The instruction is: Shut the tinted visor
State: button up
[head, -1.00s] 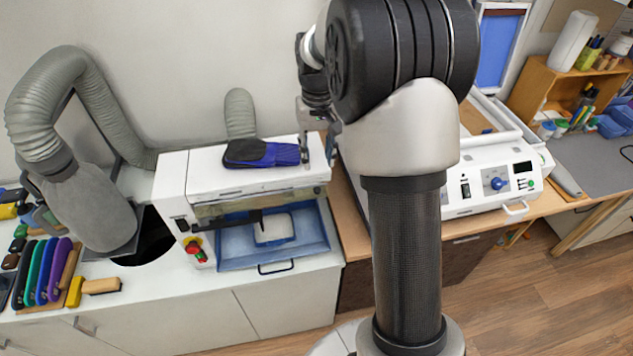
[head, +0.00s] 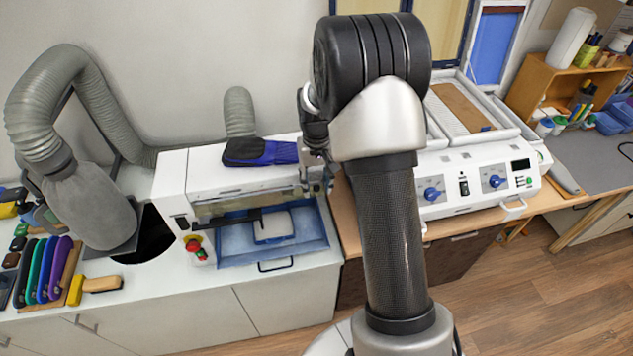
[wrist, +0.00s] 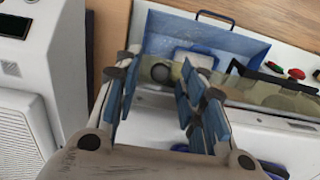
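The tinted visor (head: 230,207) is a see-through, olive-brown strip across the front of the white machine (head: 172,175). It stands raised, with the blue tray (head: 315,240) and a white-blue block (head: 273,228) showing below it. In the wrist view the visor (wrist: 270,95) runs from the middle to the right edge. My gripper (head: 316,178) is at the machine's right front corner, by the visor's right end. In the wrist view my gripper (wrist: 160,78) is open, its blue-padded fingers apart, with a dark round knob (wrist: 160,72) between the tips. I cannot tell if it touches the visor.
Black and blue gloves (head: 260,152) lie on the machine's top. Red and green buttons (head: 194,246) are at its left front. A second white machine with blue knobs (head: 432,195) stands to the right. A grey hose (head: 85,110) bends at the left.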

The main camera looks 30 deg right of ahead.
grip_shut()
